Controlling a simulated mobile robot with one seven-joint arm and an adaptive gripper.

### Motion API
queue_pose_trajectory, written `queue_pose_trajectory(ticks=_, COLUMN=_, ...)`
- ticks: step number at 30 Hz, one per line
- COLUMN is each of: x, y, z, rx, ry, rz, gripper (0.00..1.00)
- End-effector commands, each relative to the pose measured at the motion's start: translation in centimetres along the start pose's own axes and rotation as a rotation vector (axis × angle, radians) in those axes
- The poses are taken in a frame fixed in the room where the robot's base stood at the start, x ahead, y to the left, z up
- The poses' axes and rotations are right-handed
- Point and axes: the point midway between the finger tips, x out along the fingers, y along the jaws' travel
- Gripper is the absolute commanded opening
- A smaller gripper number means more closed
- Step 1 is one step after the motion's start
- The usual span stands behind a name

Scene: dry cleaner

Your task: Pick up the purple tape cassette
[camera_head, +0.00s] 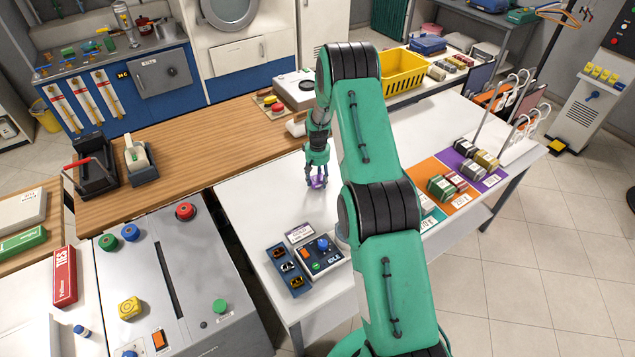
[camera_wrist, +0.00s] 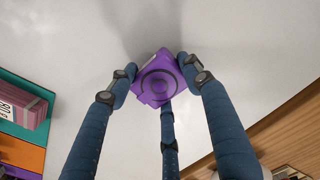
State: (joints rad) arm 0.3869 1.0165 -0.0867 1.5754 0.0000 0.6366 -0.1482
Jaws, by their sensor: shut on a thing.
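The purple tape cassette (camera_wrist: 159,80) is between the fingertips of my gripper (camera_wrist: 157,82) in the wrist view. It has a round ring pattern on the face toward the camera. The blue fingers are shut on it from the sides, with a third finger below it in the picture. In the head view my gripper (camera_head: 317,180) points down over the white table, and a bit of the purple cassette (camera_head: 318,182) shows between its fingers. I cannot tell whether the cassette touches the table.
The white table (camera_head: 262,215) is clear around my gripper. A control box marked IDLE (camera_head: 320,254) and a blue tray (camera_head: 287,268) stand at its near edge. Coloured mats with several cassettes (camera_head: 442,187) lie to the right. A yellow basket (camera_head: 402,75) stands farther back.

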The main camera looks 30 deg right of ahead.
Motion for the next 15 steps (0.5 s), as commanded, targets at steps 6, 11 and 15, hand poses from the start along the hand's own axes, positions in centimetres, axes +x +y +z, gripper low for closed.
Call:
queue_pose_trajectory(ticks=6, x=-2.0, y=-0.1, z=0.7, rx=0.000, ry=-0.001, rz=0.000, gripper=0.23)
queue_pose_trajectory(ticks=11, x=-2.3, y=-0.4, z=3.2, rx=0.000, ry=-0.001, rz=0.000, gripper=0.23)
queue_pose_trajectory(ticks=15, x=-2.5, y=-0.8, z=5.7, rx=0.000, ry=-0.001, rz=0.000, gripper=0.23)
